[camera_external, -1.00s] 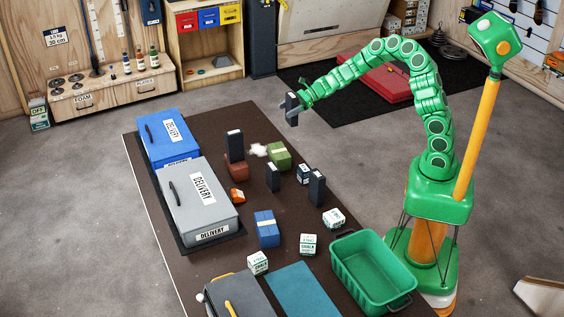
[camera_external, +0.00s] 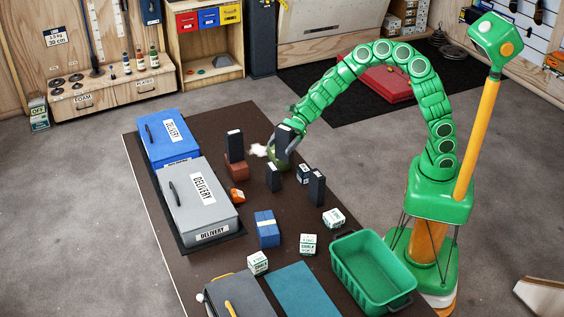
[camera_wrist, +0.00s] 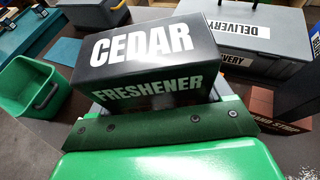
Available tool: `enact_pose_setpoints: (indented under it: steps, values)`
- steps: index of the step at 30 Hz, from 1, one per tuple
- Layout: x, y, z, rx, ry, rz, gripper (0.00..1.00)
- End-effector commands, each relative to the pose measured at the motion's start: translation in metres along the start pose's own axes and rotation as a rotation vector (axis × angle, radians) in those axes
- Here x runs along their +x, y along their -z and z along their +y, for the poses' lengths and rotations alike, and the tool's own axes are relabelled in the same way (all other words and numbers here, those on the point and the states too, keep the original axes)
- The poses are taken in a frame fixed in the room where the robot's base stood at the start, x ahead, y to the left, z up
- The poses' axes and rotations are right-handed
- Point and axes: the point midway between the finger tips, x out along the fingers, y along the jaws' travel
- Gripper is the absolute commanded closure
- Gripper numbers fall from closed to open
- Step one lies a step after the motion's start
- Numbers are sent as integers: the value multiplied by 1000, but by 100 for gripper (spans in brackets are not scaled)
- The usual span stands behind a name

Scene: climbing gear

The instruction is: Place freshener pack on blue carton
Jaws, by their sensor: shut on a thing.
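My gripper (camera_external: 293,145) is shut on a black freshener pack (camera_external: 284,138) above the table. In the wrist view the pack (camera_wrist: 140,45) fills the space before the jaws and shows white "CEDAR" and "FRESHENER" lettering. The blue carton (camera_external: 267,230), with a pale band on top, stands on the dark table nearer the camera, apart from my gripper. Its top is bare.

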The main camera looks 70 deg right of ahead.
Motion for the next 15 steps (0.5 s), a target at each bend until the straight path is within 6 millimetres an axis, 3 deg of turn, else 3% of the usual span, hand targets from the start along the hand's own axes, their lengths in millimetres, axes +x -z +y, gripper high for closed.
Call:
enact_pose_setpoints:
  steps: [6, 15]
  values:
    - [45, -30, 64, -50, -119, 1, 54]
    - [87, -60, 145, -106, -255, 2, 54]
